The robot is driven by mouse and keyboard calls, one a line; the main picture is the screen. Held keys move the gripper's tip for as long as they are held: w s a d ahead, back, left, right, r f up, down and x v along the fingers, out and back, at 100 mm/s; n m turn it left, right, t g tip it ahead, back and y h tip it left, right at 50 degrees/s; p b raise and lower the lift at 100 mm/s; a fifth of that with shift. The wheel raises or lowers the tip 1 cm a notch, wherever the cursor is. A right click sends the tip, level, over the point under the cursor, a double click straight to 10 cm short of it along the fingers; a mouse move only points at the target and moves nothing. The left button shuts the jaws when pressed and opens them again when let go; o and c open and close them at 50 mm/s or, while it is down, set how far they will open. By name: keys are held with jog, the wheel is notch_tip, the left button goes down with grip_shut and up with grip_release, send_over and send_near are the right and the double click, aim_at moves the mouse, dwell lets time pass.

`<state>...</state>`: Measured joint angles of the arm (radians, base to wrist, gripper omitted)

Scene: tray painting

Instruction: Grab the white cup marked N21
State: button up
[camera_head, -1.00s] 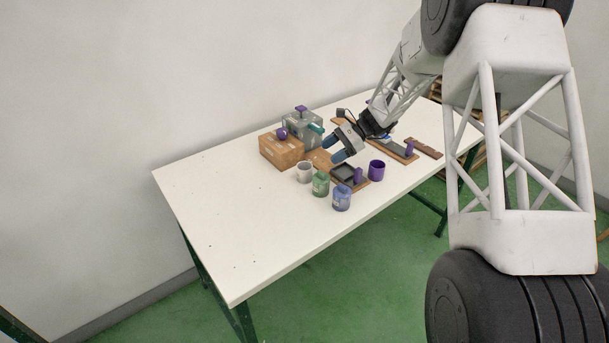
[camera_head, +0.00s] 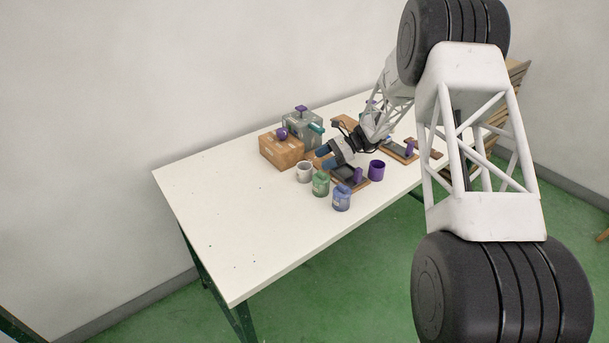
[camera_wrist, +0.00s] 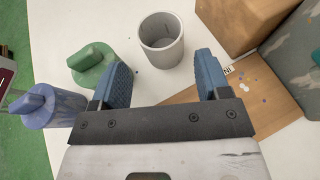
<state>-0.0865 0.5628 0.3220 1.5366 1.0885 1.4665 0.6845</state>
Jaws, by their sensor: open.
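A white cup (camera_head: 304,173) stands upright on the table, left of my gripper (camera_head: 325,158) in the head view. In the wrist view the cup (camera_wrist: 161,42) is at top centre, open-topped and empty, just beyond the fingertips. Its marking cannot be read in either view. My gripper (camera_wrist: 160,72) is open, its two blue fingers apart with nothing between them. The fingers do not appear to touch the cup.
A green lidded jar (camera_wrist: 92,62) and a blue one (camera_wrist: 45,107) stand left of the cup in the wrist view. A cardboard box (camera_head: 281,151) is behind it. A purple cup (camera_head: 376,170) stands to the right. The table's left part (camera_head: 220,220) is clear.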

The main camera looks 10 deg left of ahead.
aim_at(298, 171)
jog(key=shift+x, duration=1.2)
jog(key=shift+x, duration=2.6)
jog(key=shift+r, duration=0.1)
jog(key=c, duration=0.7)
jog(key=shift+c, duration=0.2)
notch_tip(298, 171, up, 10)
